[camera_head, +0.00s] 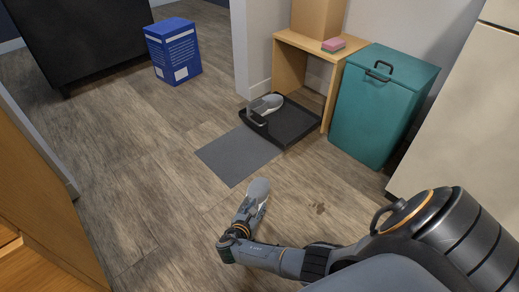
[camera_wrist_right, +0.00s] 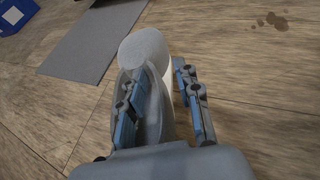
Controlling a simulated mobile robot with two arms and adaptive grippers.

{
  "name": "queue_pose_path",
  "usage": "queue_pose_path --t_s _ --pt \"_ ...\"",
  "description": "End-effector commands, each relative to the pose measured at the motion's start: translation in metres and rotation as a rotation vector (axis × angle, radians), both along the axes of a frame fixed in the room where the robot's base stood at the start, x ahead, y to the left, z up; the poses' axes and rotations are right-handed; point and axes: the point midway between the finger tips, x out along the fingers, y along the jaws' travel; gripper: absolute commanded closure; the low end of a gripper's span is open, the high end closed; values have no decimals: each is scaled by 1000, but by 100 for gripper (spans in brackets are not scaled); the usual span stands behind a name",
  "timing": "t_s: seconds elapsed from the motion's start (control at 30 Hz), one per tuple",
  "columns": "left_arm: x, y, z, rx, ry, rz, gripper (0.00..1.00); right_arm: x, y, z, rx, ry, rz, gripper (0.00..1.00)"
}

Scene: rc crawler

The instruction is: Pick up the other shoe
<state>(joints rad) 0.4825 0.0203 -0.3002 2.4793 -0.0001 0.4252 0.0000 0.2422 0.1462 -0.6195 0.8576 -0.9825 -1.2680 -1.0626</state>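One light grey shoe (camera_head: 258,188) is on the floor in front of the grey mat, at my right gripper (camera_head: 246,212). In the right wrist view the shoe (camera_wrist_right: 146,52) lies between the two fingers of the right gripper (camera_wrist_right: 160,100), its rounded end pointing away. The left finger overlaps the shoe's side, and a narrow gap shows between the shoe and the right finger. The near part of the shoe is hidden by the gripper. A matching shoe (camera_head: 273,101) sits in the black tray (camera_head: 292,130). My left gripper is not in view.
The grey mat (camera_head: 236,156) lies against the tray. A teal bin (camera_head: 375,115) and a wooden bench (camera_head: 290,65) with a pink sponge (camera_head: 333,45) stand behind. A blue box (camera_head: 173,52) stands at the back left. Dark spots (camera_head: 318,208) mark the floor.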

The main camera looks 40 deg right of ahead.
Motion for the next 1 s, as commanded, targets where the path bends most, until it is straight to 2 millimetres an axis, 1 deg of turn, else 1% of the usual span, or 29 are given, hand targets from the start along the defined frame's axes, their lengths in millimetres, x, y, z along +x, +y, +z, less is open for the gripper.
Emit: queue_pose_path --t_s 0.17,0.27,0.3,0.33,0.77,0.93,0.97,1.0 --pt "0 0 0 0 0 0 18 0 0 1 0 0 0 67" --pt "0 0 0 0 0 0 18 0 0 1 0 0 0 85" --pt "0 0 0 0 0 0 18 0 0 1 0 0 0 93" --pt "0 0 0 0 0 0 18 0 0 1 0 0 0 100" --pt "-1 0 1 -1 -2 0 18 0 -1 2 -2 -1 0 100" --pt "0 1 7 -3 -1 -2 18 1 -1 11 -1 -2 1 100" --pt "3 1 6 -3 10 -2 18 1 -1 14 -1 -2 1 100" --pt "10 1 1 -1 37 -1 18 1 -1 19 -2 -2 1 100"
